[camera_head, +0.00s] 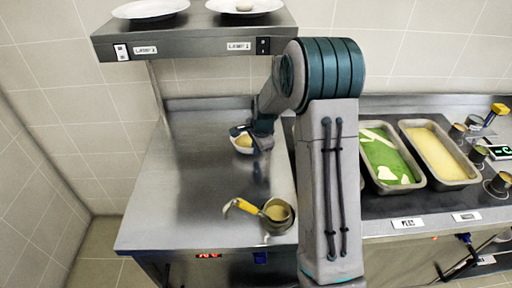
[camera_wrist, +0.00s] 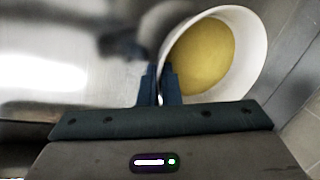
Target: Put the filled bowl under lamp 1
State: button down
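A white bowl (camera_head: 236,143) with yellow contents is at the back of the steel counter, below the right part of the lamp shelf. In the wrist view the bowl (camera_wrist: 251,54) fills the upper right. My gripper (camera_head: 257,132) is at the bowl's near right side. In the wrist view my gripper's two fingers (camera_wrist: 160,84) are close together with the bowl's rim between them, one finger inside and one outside. I cannot tell whether the bowl touches the counter. Two labels on the shelf edge mark the lamps; the right label (camera_head: 239,46) appears to read lamp 1.
A steel shelf (camera_head: 190,43) with two white plates overhangs the counter. Trays with green (camera_head: 388,160) and yellow food (camera_head: 437,153) stand right. The counter's left side (camera_head: 170,190) is clear.

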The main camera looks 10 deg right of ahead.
jog(key=c, duration=1.6)
grip_release()
jog(key=shift+c, duration=0.2)
jog(key=a+v, duration=0.1)
jog(key=v, duration=1.1)
jog(key=s+a+r+n, duration=0.1)
jog(key=s+n, duration=0.6)
jog(key=s, duration=0.7)
jog(key=s+a+r+n, duration=0.1)
jog(key=s+r+n, duration=0.2)
jog(key=s+n, duration=0.5)
jog(key=s, duration=0.6)
jog(key=shift+a+h+b, duration=0.2)
jog(key=shift+h+b, duration=0.1)
jog(key=shift+h, duration=0.1)
jog(key=shift+s, duration=0.1)
